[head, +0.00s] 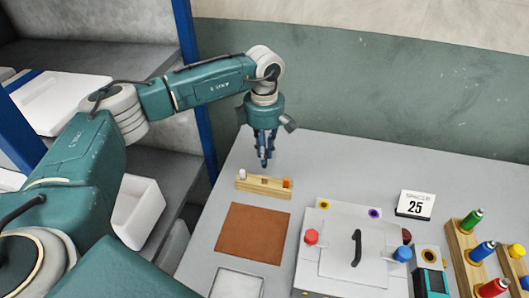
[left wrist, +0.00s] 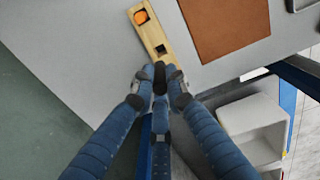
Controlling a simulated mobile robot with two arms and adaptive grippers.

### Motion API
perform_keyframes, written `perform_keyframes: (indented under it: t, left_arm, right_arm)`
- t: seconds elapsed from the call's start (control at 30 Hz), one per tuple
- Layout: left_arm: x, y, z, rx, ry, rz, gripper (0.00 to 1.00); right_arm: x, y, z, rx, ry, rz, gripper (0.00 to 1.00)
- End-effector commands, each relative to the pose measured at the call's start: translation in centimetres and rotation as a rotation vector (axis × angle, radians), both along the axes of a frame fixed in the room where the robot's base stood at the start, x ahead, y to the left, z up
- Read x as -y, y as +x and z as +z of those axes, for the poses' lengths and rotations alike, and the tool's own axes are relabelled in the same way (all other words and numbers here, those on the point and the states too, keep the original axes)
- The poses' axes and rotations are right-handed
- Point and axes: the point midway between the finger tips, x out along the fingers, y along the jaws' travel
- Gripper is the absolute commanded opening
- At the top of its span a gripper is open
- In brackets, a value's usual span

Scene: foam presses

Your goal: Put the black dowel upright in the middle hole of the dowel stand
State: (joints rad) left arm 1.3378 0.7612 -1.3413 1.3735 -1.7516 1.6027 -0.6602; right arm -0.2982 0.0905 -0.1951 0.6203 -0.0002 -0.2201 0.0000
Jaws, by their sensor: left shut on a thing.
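The dowel stand (head: 251,186) is a narrow wooden block on the table beyond the brown mat. A white dowel (head: 242,174) stands at its left end and an orange dowel (head: 287,183) at its right end. Its middle hole (left wrist: 160,47) looks empty in the left wrist view, where the orange dowel (left wrist: 141,16) also shows. My left gripper (head: 265,158) points down just behind and above the stand's middle. It is shut on the black dowel (left wrist: 159,78), which is mostly covered by the fingers. In the wrist view the gripper hides the white dowel. My right gripper is not in view.
A brown mat (head: 252,233) lies in front of the stand. A white box with a black handle (head: 356,248) and a calendar card (head: 415,205) are to the right. Coloured cylinders in wooden blocks (head: 468,245) stand far right. The table behind the stand is clear.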

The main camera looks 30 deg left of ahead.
Motion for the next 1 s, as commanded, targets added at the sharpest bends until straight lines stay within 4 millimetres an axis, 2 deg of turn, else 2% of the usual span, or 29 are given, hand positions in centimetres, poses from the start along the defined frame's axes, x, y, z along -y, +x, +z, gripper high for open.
perform_keyframes:
  t: [0.4, 0.6, 1.0]
  left_arm:
    - [0.0, 0.0, -3.7, -0.001, 0.000, 0.000, 0.00]
    - [0.0, 0.0, -5.3, -0.001, 0.000, 0.000, 0.00]
    - [0.0, 0.0, -5.7, 0.000, -0.001, 0.000, 0.00]
  right_arm:
    - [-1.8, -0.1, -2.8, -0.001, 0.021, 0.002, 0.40]
    - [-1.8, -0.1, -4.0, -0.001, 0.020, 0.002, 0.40]
    - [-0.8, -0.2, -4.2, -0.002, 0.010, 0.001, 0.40]
